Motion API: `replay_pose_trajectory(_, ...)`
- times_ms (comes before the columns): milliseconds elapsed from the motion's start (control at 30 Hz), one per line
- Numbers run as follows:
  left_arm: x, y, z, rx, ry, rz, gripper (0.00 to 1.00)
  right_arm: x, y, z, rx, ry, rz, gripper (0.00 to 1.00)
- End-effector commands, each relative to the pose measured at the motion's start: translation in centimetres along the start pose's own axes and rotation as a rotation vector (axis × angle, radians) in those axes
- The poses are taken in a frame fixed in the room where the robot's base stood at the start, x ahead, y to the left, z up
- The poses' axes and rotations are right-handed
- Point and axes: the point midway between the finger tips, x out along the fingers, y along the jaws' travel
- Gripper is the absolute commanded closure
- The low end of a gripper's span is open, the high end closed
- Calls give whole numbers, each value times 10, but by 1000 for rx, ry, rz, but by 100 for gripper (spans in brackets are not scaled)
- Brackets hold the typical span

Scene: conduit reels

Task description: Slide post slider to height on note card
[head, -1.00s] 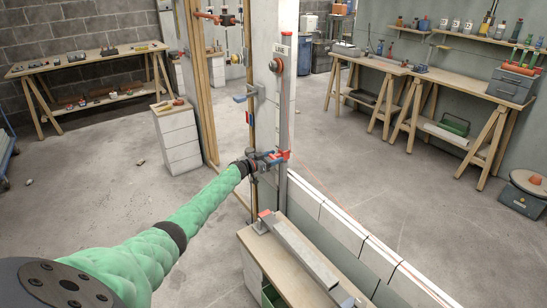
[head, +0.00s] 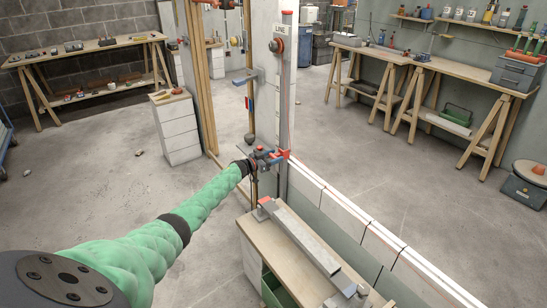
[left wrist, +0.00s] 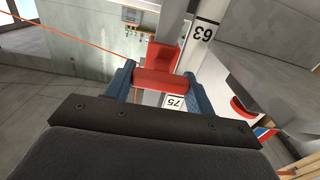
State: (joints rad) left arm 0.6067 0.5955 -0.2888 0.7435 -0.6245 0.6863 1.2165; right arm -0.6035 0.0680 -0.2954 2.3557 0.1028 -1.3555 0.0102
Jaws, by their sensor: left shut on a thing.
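The grey upright post (head: 287,90) stands at the middle of the head view, with a small white label (head: 286,19) near its top. The red slider (head: 283,154) is low on the post, a little above the bench. My left gripper (head: 266,157) is at the slider. In the left wrist view its blue fingers (left wrist: 160,88) are shut on the slider's red bar (left wrist: 160,80). A white scale (left wrist: 205,30) beside it shows 63 and 75. I cannot make out a written height on a note card. My right gripper is not in view.
A low bench (head: 262,236) with a long grey bar (head: 305,240) stands just below the slider. A block wall (head: 340,205) with a red line runs right of the post. A blue bracket (head: 246,77) sticks out left of the post.

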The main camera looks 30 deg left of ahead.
Motion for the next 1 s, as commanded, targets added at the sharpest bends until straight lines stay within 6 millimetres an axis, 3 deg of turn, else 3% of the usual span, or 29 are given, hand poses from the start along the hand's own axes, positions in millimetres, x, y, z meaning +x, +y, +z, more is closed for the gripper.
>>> replay_pose_trajectory(200,-1,-1,0,0,-1,-2,87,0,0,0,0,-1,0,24)
replay_pose_trajectory(233,-1,-1,0,0,-1,-2,40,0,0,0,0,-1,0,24)
replay_pose_trajectory(333,-1,-1,0,0,-1,-1,24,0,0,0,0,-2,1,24)
replay_pose_trajectory(667,-2,0,0,0,-1,-1,24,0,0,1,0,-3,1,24)
replay_pose_trajectory(1000,-38,-1,2,0,-3,-1,24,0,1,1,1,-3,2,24)
